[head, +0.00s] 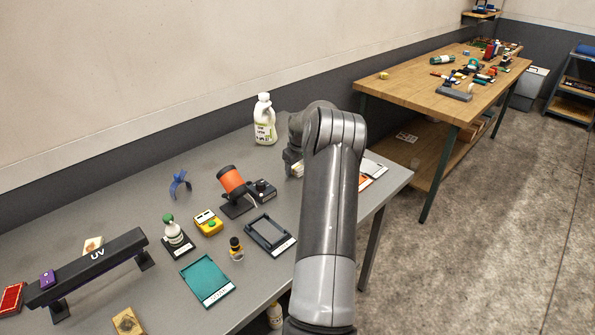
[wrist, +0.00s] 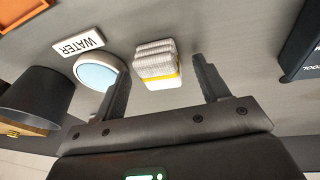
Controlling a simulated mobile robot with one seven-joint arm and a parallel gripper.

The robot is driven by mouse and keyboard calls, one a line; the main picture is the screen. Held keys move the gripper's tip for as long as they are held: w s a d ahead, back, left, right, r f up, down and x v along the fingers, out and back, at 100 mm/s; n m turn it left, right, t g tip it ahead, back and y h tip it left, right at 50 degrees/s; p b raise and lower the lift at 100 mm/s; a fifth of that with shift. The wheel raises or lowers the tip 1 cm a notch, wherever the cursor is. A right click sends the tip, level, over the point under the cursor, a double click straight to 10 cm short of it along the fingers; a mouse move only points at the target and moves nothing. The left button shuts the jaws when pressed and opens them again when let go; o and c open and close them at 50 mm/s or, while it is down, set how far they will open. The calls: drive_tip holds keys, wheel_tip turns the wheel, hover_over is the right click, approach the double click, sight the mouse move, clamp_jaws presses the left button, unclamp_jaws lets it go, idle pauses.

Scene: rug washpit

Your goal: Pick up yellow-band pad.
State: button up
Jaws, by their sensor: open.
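The yellow-band pad (wrist: 156,62) is a white, ribbed, layered block with a yellow band near its lower end. In the wrist view it lies on the grey surface, ahead of and between the two fingers of my gripper (wrist: 162,76). The gripper is open, with a gap on each side of the pad and nothing visibly held. In the head view my gripper (head: 291,163) is beyond my forearm, low over the back right of the grey table. A small pale patch shows beside it there, too small to identify for sure.
In the wrist view a round pale-blue dish (wrist: 97,72) by a WATER label (wrist: 78,42) sits close left of the pad, near the left finger. A dark cup-like thing (wrist: 38,95) stands farther left. A white jug (head: 264,120) stands behind the arm in the head view.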

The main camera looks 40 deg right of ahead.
drive_tip(key=shift+c, duration=0.2)
drive_tip(key=c, duration=1)
drive_tip(key=shift+r, duration=0.15)
